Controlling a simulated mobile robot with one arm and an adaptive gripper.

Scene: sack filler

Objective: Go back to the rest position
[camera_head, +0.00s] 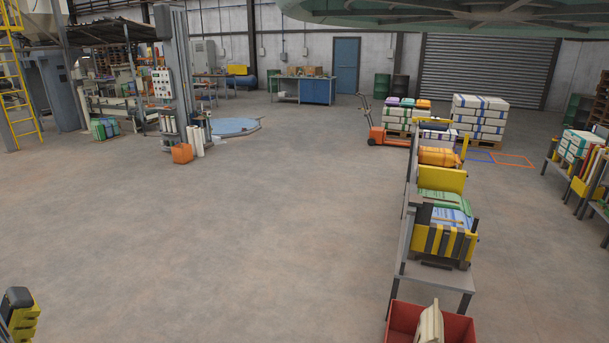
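My gripper does not show in the head view, and neither does my arm in any part I can be sure of. The rest position is not marked by anything I can make out. A wide stretch of bare concrete floor (220,230) lies in front of me.
On the right, a long bench line holds sacks (445,205) and a yellow-and-black striped block (440,240). A red bin (400,322) stands at its near end. An orange pallet truck (378,133) stands by sack pallets behind. An orange box (182,153) stands near the left machinery.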

